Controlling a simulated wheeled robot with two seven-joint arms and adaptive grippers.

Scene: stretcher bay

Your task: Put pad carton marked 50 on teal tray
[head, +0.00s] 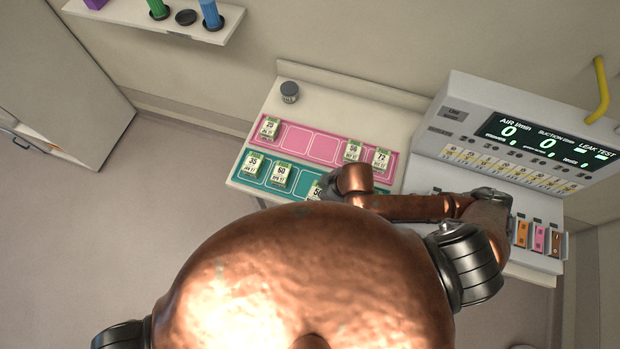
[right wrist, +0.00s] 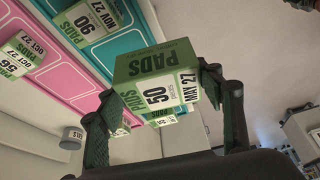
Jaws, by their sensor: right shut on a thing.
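The pad carton marked 50 (right wrist: 158,88), green and white and dated MAY 27, is between the fingers of my right gripper (right wrist: 155,92), which is shut on it. It partly shows in the head view (head: 315,189), over the teal tray's front edge. I cannot tell whether it touches the tray. The teal tray (head: 303,178) is the front one on the shelf and runs beside the pink tray. It also shows in the right wrist view (right wrist: 125,42). My right arm hides its right part in the head view. My left gripper is out of view.
Cartons marked 35 (head: 255,166), apparently 60 (head: 282,175), and 90 (right wrist: 88,22) stand on the teal tray. The pink tray (head: 324,149) holds several cartons. A grey jar (head: 289,92) stands behind. A control panel (head: 530,135) is to the right.

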